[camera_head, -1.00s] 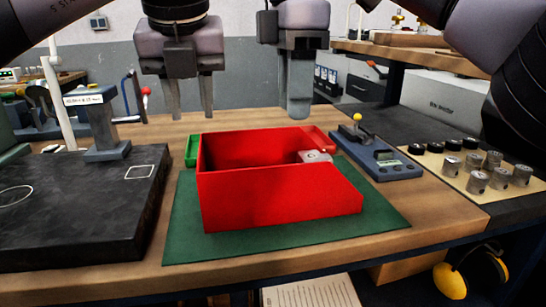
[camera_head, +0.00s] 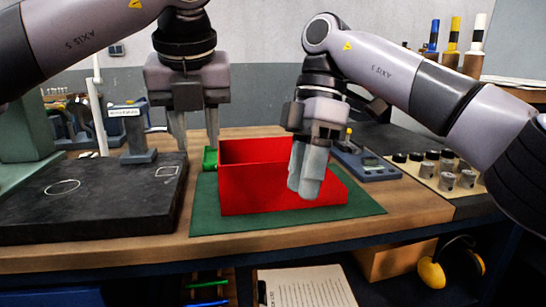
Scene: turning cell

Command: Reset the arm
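My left gripper (camera_head: 196,142) hangs fingers down behind and left of the red box (camera_head: 262,190). Its two fingers are apart with nothing between them. My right gripper (camera_head: 304,188) hangs fingers down in front of the right part of the red box in the picture. Its fingers overlap from this angle, so I cannot tell how far apart they are. No held object shows at its fingertips. The red box stands open at the top on a green mat (camera_head: 210,219). My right arm and gripper hide part of the box and its inside.
A dark plate (camera_head: 100,215) with a stand lies at left. A blue-grey device (camera_head: 368,166) and several metal cylinders (camera_head: 447,181) are at right.

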